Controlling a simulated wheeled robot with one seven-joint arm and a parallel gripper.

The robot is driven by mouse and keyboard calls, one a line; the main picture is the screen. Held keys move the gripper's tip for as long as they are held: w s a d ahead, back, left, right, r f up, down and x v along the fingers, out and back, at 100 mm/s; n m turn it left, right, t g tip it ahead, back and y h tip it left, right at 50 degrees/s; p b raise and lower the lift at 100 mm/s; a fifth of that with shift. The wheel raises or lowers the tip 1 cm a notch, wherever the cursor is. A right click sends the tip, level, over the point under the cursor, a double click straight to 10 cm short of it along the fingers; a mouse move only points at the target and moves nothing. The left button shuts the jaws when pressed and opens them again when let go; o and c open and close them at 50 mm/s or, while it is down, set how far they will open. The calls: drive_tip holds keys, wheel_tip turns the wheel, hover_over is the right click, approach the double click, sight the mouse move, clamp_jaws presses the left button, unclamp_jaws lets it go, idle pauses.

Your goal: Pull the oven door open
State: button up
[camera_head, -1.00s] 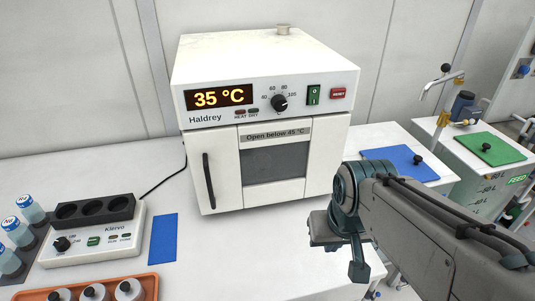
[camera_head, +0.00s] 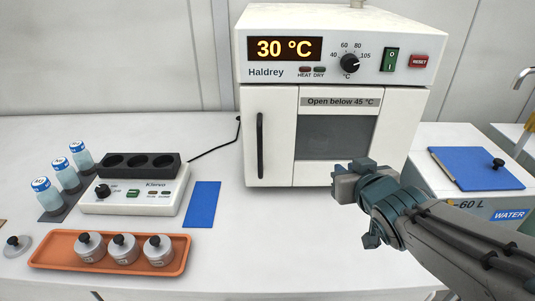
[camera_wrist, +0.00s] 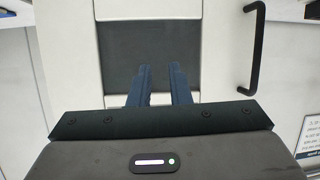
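The white oven (camera_head: 340,35) stands on the bench, its display reading 30 °C. Its door (camera_head: 270,165) is shut, with a label "Open below 45 °C" above a dark window. The black vertical door handle (camera_head: 260,146) is on the door's left side. In the wrist view the handle (camera_wrist: 256,50) shows at upper right, apart from my fingers. My gripper (camera_head: 345,183) is in front of the door's lower right part, right of the handle. In the wrist view my gripper (camera_wrist: 161,72) has a gap between its two fingers, with nothing in it, in front of the dark window.
An orange tray (camera_head: 110,266) with three lidded pots is at the front left. Behind it are a Klervo device (camera_head: 135,195) with a black block and several blue-capped bottles. A blue mat (camera_head: 201,204) lies left of the oven.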

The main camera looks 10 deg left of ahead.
sight(261, 146)
drive_tip(key=s+a+f+n+y+b, duration=0.1)
drive_tip(key=s+a+n+y+b, duration=0.1)
drive_tip(key=a+n+y+b, duration=0.5)
drive_tip(key=w+a+p, duration=0.2)
drive_tip(key=w+a, duration=0.1)
drive_tip(key=a, duration=0.1)
drive_tip(key=w+a+m+y+p, duration=0.1)
drive_tip(key=w+a+p, duration=0.1)
drive_tip(key=w+a, duration=0.1)
drive_tip(key=w+a+y+p, duration=0.1)
drive_tip(key=w+a+p, duration=0.1)
drive_tip(key=a, duration=0.4)
drive_tip(key=shift+w+r+m, duration=0.15)
drive_tip(key=shift+w+m, duration=0.25)
drive_tip(key=shift+w, duration=0.3)
clamp_jaws()
